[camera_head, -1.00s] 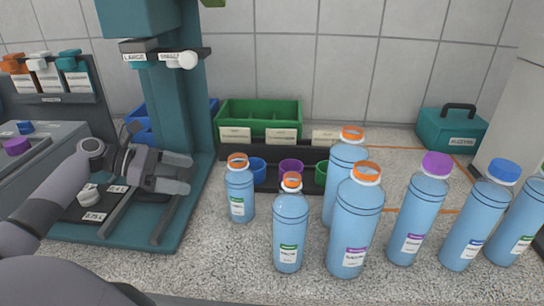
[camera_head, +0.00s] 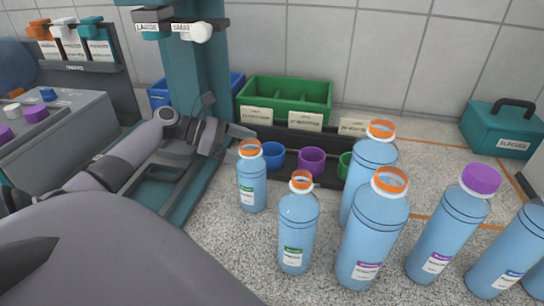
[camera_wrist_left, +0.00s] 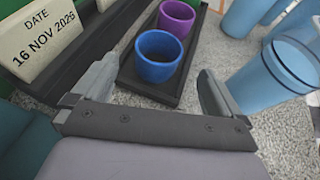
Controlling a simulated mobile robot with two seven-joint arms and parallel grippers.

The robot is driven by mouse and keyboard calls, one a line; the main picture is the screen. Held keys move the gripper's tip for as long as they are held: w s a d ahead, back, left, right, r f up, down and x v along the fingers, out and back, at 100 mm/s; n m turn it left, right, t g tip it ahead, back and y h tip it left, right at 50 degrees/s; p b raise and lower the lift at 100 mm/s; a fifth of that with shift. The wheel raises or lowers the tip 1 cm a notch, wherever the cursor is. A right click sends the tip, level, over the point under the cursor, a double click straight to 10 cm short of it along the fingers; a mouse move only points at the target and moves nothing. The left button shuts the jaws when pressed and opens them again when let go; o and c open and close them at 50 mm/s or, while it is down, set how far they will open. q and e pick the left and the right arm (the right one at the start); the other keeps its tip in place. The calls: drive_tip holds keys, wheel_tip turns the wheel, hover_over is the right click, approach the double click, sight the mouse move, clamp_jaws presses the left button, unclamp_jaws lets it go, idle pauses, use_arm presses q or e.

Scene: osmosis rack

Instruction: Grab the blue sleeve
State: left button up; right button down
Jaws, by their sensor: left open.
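The blue sleeve (camera_head: 273,157) is a small open cup-like ring standing upright at the left end of a dark tray (camera_head: 291,174). It shows near the middle of the left wrist view (camera_wrist_left: 160,56), with the tray beneath it. My left gripper (camera_head: 238,141) is just left of the sleeve in the head view. In the left wrist view my left gripper (camera_wrist_left: 158,88) is open and empty, its two fingers apart, with the blue sleeve ahead in the gap between them. No contact shows. My right gripper is not in view.
A purple sleeve (camera_head: 312,161) and a green one (camera_head: 345,164) share the tray. Orange-capped bottles (camera_head: 252,182) stand close in front, with more bottles to the right. A green bin (camera_head: 285,93) is behind, and a teal stand (camera_head: 191,65) is at left.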

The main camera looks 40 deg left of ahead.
use_arm(q)
drive_tip(key=shift+x, duration=2.75)
drive_tip(key=shift+a, duration=0.1)
drive_tip(key=c, duration=1.1)
